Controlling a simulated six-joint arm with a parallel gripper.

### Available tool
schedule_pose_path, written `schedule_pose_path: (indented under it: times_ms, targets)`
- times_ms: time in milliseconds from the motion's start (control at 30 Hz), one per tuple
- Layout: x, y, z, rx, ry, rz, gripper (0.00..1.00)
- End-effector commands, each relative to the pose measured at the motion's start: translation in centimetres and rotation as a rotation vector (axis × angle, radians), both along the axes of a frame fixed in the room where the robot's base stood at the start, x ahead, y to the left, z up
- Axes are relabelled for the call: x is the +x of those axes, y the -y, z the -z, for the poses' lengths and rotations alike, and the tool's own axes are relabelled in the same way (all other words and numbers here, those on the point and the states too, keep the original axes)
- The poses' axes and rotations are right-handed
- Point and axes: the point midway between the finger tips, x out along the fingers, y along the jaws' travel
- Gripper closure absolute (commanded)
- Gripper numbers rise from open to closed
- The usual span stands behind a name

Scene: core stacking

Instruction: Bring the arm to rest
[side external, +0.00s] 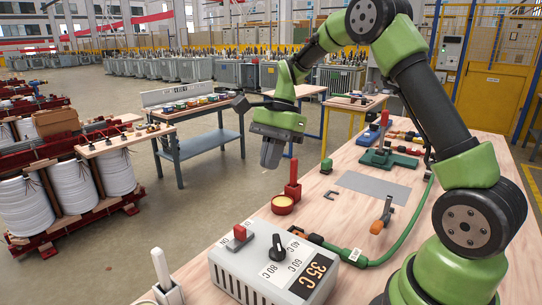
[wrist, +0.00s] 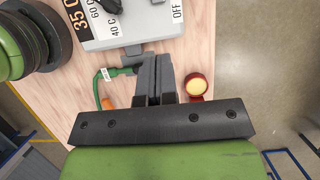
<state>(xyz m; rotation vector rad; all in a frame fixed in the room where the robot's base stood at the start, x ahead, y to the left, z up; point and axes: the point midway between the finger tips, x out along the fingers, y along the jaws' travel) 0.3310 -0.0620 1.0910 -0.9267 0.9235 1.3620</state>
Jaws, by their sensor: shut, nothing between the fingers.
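My gripper (side external: 271,154) hangs in the air in the side view, pointing down, over the left edge of the wooden table and above a red post. The fingers also show in the wrist view (wrist: 157,75). They are together, with nothing between them. My green and black arm arches up from its base at the right and down to the gripper. The arm is clear of the things on the table.
A grey control box (side external: 273,268) with a dial and "35 C" label stands at the front. An orange-handled tool (side external: 382,216) and grey mat (side external: 372,188) lie farther right. A green hose (side external: 409,228) crosses the wooden tabletop (side external: 340,230).

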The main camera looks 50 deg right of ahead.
Motion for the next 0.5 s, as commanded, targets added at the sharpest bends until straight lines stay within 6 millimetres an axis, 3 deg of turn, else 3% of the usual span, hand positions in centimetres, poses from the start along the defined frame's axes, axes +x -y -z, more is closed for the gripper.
schedule_pose_path:
  times_ms: [367,500]
  targets:
    - [0.0,0.1,-0.4,0.000,0.001,-0.001,1.00]
    - [-0.6,-0.6,-1.7,-0.022,0.045,-0.050,1.00]
